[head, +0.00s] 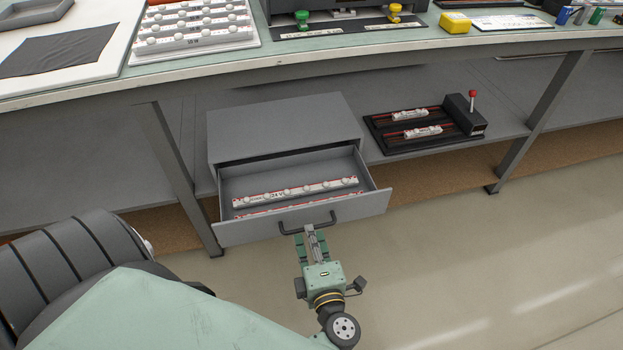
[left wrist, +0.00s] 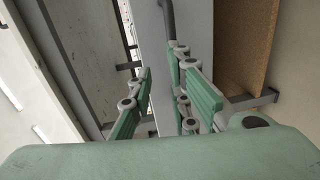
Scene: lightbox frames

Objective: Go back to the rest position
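My left gripper (head: 311,241) is in front of the open drawer (head: 350,208), close to its dark handle (head: 308,226). Its green finger pads stand apart in the left wrist view (left wrist: 158,82), with nothing held between them. The handle (left wrist: 168,20) shows just beyond the fingertips there; I cannot tell whether they touch it. The drawer is pulled out of a grey cabinet (head: 285,125) and holds white light bars with red edges (head: 302,189). My right gripper is in neither view.
The cabinet stands on a shelf under a long workbench (head: 330,67). A black fixture (head: 385,137) with two light bars and a red-knobbed lever is right of it. Table legs (head: 180,180) flank the cabinet. Open floor (head: 450,270) lies to the right.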

